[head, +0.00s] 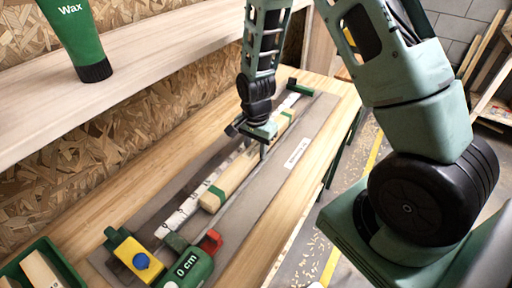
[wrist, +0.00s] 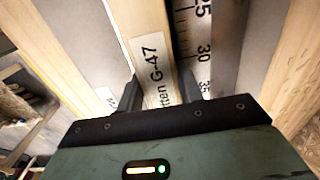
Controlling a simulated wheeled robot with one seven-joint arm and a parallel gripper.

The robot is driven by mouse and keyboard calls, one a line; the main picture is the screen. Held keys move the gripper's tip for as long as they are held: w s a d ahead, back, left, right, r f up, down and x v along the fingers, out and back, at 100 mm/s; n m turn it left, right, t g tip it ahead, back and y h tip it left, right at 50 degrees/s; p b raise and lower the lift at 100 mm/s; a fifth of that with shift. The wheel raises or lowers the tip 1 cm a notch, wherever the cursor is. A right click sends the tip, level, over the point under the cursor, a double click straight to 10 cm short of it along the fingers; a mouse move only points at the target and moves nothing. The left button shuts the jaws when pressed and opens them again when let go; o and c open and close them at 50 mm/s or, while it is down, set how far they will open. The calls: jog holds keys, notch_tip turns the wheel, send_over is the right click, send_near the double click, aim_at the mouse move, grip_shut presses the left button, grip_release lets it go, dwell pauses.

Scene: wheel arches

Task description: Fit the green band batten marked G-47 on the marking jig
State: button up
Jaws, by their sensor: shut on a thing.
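The batten (head: 236,176) is pale wood with a green band near its near end and another green patch near its far end. Its label, ending in G-47 (wrist: 153,69), reads in the wrist view. My gripper (head: 262,143) is shut on the batten around mid-length, one finger on each side (wrist: 167,92). The marking jig (head: 258,196) is a long grey plate with a white ruler (head: 186,206) running beside the batten. A green "0 cm" block (head: 190,265) stands at the near end, apart from the batten's end. I cannot tell whether the batten touches the plate.
A yellow block with a blue knob (head: 141,260) and a red piece (head: 211,241) sit near the zero block. A green bin (head: 50,262) with wood pieces is at lower left. A green Wax bottle (head: 80,40) stands on the shelf (head: 150,50) above.

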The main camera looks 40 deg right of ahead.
jog(key=o, duration=1.1)
jog(key=shift+s+f, duration=0.2)
jog(key=shift+w, duration=0.1)
jog(key=shift+a, duration=0.1)
jog(key=shift+w+r, duration=0.25)
jog(key=shift+r, duration=0.2)
jog(key=r, duration=1.1)
jog(key=r+b, duration=0.1)
jog(key=r, duration=0.5)
jog(key=shift+s, duration=0.35)
jog(key=shift+d, duration=0.2)
